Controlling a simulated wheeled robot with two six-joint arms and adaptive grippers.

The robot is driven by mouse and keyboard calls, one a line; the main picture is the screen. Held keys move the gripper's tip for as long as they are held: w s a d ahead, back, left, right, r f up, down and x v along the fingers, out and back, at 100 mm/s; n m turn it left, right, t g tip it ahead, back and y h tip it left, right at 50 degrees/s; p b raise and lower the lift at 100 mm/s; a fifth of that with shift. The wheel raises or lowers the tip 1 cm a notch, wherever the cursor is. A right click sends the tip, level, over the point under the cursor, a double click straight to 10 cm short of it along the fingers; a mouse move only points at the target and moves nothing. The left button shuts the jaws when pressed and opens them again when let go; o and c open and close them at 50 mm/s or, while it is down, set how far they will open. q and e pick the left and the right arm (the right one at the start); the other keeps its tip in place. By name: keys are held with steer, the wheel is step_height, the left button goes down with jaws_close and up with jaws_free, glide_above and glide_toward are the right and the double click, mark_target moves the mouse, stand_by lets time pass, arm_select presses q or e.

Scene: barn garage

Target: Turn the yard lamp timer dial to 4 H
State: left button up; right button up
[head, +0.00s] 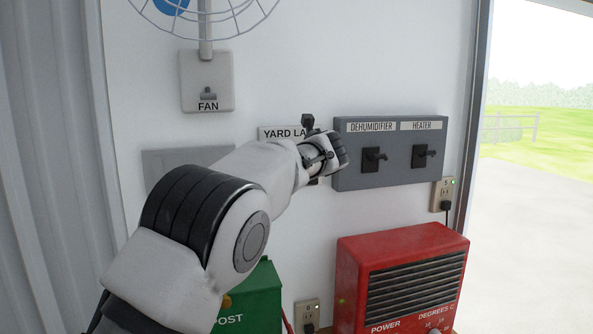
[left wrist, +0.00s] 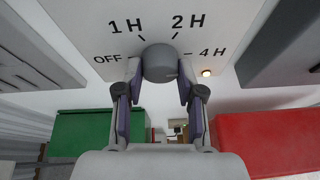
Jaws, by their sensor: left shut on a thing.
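The yard lamp timer dial (left wrist: 160,62) is a round grey knob on a pale panel (left wrist: 225,50) marked OFF, 1 H, 2 H and 4 H. My left gripper (left wrist: 160,74) is shut on the dial, one finger on each side. A faint mark shows on the dial's right side, toward 4 H, but I cannot tell its pointing for certain. A small warm light (left wrist: 206,72) glows beside the 4 H label. In the head view my left gripper (head: 311,150) and arm hide the dial and most of the panel; part of the YARD LAMP label (head: 284,133) shows. My right gripper is out of view.
A grey box with dehumidifier and heater switches (head: 390,180) sits close right of my gripper. A fan switch (head: 207,75) is above left. Below are a red heater (head: 400,245) and a green box (head: 262,295). A doorway opens at the far right.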

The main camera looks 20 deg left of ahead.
arm_select(q)
steer(key=shift+r+m, duration=0.3)
steer(key=shift+m, duration=0.1)
steer(key=shift+y, duration=0.3)
steer(key=o, duration=1.1)
steer(key=shift+o, duration=0.2)
steer(key=shift+w+f, duration=0.15)
steer(key=shift+f, duration=0.05)
